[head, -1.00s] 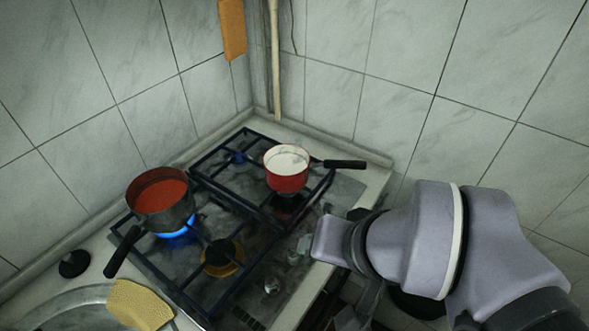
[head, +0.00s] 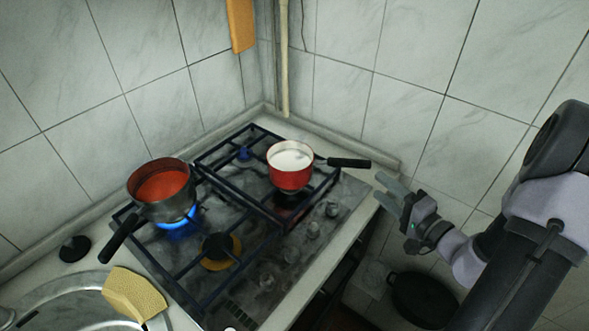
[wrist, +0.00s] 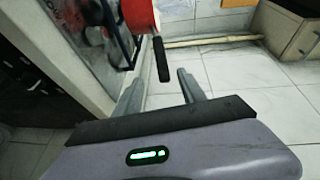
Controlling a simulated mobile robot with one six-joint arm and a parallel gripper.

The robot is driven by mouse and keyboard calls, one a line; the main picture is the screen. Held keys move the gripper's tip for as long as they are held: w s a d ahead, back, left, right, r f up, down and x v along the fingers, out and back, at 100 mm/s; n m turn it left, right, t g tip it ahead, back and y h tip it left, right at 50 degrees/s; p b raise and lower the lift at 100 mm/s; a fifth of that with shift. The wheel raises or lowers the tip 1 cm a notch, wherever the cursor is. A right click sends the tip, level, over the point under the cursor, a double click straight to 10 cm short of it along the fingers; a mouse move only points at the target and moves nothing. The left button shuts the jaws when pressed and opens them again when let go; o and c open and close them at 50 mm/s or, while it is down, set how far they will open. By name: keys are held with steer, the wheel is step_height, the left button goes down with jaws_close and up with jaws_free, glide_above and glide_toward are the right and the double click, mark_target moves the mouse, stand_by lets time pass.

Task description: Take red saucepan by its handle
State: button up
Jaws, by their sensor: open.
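The red saucepan (head: 290,175), with white contents, sits on the far right burner of the stove. Its black handle (head: 349,162) points right, past the stove's edge. My gripper (head: 384,189) is open and empty, to the right of the handle end and slightly lower in the head view. In the wrist view the red pan (wrist: 138,14) is cut off at the top, and the handle (wrist: 161,60) points down toward the gap between my two open fingers (wrist: 160,80). No contact with the handle shows.
A dark pot (head: 163,190) with red contents stands over a lit blue flame at the left. The tiled wall rises behind the stove. A dark pan (head: 421,298) is low at the right.

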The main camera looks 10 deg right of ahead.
mark_target(353, 166)
steer(key=x, duration=0.6)
steer(key=shift+b, duration=0.3)
steer(key=b+x, duration=0.1)
steer(key=x, duration=0.5)
steer(key=shift+a+r, duration=0.15)
steer(key=shift+r, duration=0.05)
steer(key=shift+s, duration=0.1)
jaws_close()
